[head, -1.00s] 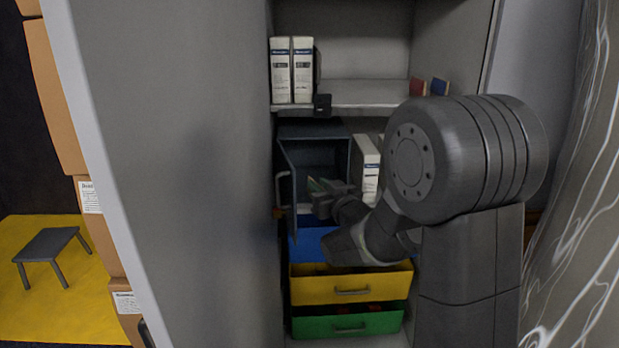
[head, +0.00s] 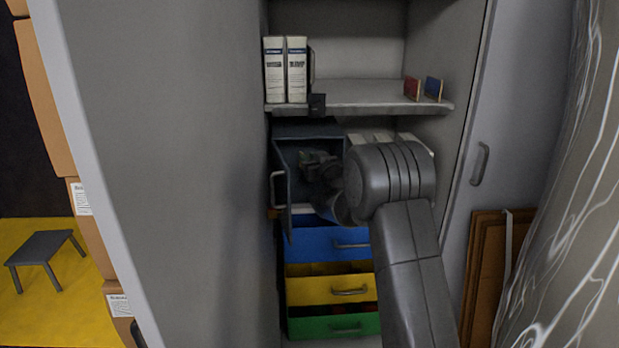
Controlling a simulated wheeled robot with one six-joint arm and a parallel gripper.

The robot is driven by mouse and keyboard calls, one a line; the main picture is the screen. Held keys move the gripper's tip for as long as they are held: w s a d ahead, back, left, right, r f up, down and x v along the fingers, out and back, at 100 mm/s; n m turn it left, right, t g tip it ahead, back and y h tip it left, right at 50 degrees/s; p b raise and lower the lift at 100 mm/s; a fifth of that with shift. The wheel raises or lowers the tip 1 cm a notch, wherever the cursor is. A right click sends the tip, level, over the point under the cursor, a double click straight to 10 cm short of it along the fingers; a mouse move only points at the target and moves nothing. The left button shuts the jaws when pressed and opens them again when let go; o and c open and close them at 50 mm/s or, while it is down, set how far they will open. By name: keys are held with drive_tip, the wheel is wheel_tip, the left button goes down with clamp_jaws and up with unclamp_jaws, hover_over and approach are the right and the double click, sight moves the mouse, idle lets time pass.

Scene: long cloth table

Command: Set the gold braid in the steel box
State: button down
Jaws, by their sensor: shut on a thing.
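The steel box (head: 308,129) is a dark grey box on the lower shelf of the cabinet. Its door (head: 282,187) with a pale handle stands open on the left side. My gripper (head: 318,163) is at the box's opening, apparently inside it, and is shut on the gold braid. The braid is too small and dark to make out in the head view. My wrist and arm hide the right part of the opening and the box floor.
Two white binders (head: 286,70) stand on the upper shelf, with a red block (head: 411,88) and a blue block (head: 433,89) at its right. Blue (head: 322,243), yellow (head: 325,290) and green (head: 330,326) drawers lie below the box. The cabinet side wall is close on the left.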

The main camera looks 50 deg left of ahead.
drive_tip(key=shift+a+f+b, duration=0.15)
drive_tip(key=shift+f+b, duration=0.6)
drive_tip(key=shift+f, duration=2.15)
drive_tip(key=shift+f, duration=0.15)
drive_tip(key=c, duration=1.3)
unclamp_jaws()
drive_tip(key=shift+o, duration=0.2)
drive_tip(key=shift+r, duration=0.2)
drive_tip(key=v, duration=1.2)
drive_tip(key=shift+p, duration=0.35)
